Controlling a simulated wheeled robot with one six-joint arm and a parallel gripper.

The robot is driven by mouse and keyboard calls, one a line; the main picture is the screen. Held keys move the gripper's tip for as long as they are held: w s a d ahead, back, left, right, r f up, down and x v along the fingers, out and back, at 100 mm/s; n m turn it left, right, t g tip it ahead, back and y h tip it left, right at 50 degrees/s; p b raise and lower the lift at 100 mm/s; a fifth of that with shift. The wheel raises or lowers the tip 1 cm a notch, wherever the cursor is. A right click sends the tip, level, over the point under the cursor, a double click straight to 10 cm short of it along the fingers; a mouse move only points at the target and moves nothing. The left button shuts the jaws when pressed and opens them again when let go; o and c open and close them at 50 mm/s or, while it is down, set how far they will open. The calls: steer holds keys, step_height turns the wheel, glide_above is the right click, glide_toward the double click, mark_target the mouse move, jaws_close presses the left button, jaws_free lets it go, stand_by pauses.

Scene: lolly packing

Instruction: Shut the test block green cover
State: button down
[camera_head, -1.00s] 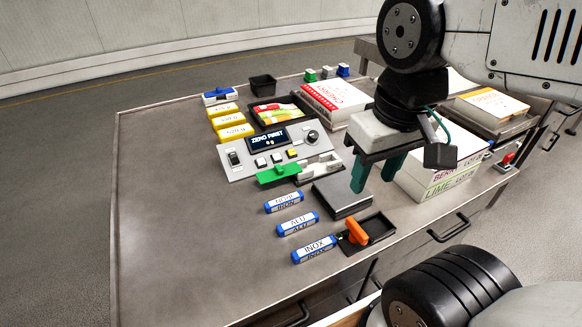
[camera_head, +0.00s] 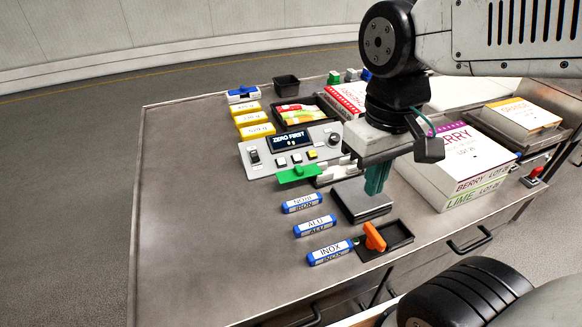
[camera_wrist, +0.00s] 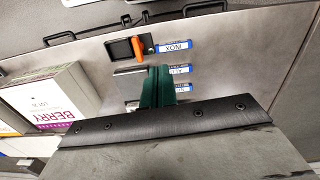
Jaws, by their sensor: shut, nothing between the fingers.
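The green cover (camera_head: 298,174) sits at the front edge of the grey control panel (camera_head: 258,158), left of a pale block (camera_head: 334,171). It looks swung out to the side, away from the block. My gripper (camera_head: 374,193) is shut and empty, green fingers pointing down over the dark square plate (camera_head: 362,203), right of the pale block. Its fingers also show in the wrist view (camera_wrist: 157,75), where the green cover cannot be made out.
Blue bars labelled ALU (camera_head: 314,226) and INOX (camera_head: 330,252) lie in front. A black tray with an orange lever (camera_head: 375,237) is near the table edge. Berry and lime boxes (camera_head: 462,170) stand to the right. The left of the table (camera_head: 190,220) is clear.

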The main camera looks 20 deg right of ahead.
steer(key=w+a+f+n+g+h, duration=0.1)
steer(key=w+a+f+n+h, duration=0.25)
steer(key=w, duration=0.75)
steer(key=n+t, duration=0.1)
steer(key=n, duration=1.3)
glide_toward(293, 174)
steer(key=a+r, duration=0.3)
steer(key=a, duration=0.3)
steer(key=shift+m+h, duration=0.25)
steer(key=shift+h, duration=0.1)
steer(key=x, duration=1)
steer(key=shift+d+f, duration=0.1)
steer(key=shift+d, duration=0.05)
steer(key=d, duration=0.2)
steer(key=shift+d, duration=0.8)
